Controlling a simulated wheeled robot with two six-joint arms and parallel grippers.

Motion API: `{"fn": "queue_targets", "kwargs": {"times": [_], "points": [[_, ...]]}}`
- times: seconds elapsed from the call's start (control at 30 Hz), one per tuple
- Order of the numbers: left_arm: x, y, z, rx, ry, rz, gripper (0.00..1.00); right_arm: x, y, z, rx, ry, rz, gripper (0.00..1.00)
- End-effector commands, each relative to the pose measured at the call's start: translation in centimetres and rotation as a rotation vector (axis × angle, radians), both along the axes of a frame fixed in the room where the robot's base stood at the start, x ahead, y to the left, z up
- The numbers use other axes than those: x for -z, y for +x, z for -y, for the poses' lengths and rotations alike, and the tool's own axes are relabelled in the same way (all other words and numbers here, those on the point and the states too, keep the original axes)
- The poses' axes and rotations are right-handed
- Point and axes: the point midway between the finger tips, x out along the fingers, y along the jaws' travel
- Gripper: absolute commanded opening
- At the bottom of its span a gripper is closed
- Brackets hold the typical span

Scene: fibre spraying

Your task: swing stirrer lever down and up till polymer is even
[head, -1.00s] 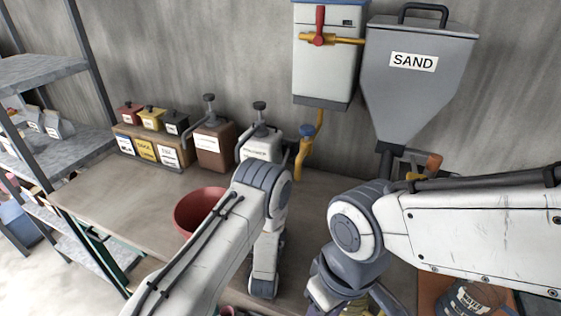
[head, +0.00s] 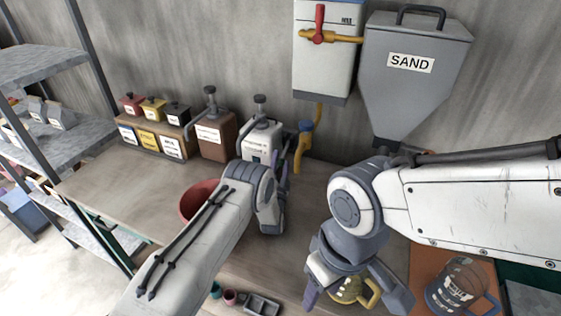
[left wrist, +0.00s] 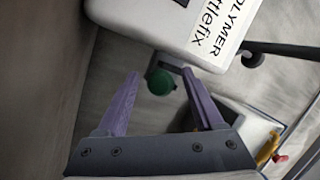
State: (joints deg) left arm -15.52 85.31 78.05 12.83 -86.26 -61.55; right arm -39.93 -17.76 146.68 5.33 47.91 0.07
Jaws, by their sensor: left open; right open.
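The white polymer container (head: 258,140) stands on the bench against the wall, with a dark pump on top. It fills the top of the left wrist view (left wrist: 180,20), its label partly cut off. A round green knob (left wrist: 160,82), apparently the stirrer lever's end, lies between the open fingertips of my left gripper (left wrist: 160,74). I cannot tell if either finger touches it. In the head view my left gripper (head: 284,158) is mostly hidden behind its arm, beside the container. My right gripper (head: 352,290) is open above a yellow-handled jug (head: 347,288).
A red bowl (head: 195,200) sits left of my left arm. A brown container (head: 213,140) stands left of the polymer. The sand hopper (head: 412,75) is on the wall. A clear jug (head: 455,290) stands at lower right.

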Motion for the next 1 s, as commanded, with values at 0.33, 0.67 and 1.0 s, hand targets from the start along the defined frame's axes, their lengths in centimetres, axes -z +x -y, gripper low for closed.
{"fn": "queue_targets", "kwargs": {"times": [0.33, 0.67, 1.0], "points": [[-0.05, 0.35, 0.01, 0.000, 0.000, -0.001, 0.69, -0.05, 0.01, 0.00, 0.000, 0.000, 0.000, 0.50], [-0.06, 0.32, 0.02, 0.001, 0.000, -0.001, 0.00, -0.05, 0.01, 0.00, 0.000, 0.000, 0.000, 0.50], [-0.05, 0.31, 0.05, 0.001, -0.001, -0.001, 0.00, -0.05, 0.00, 0.00, 0.000, 0.000, 0.000, 0.50]]}}
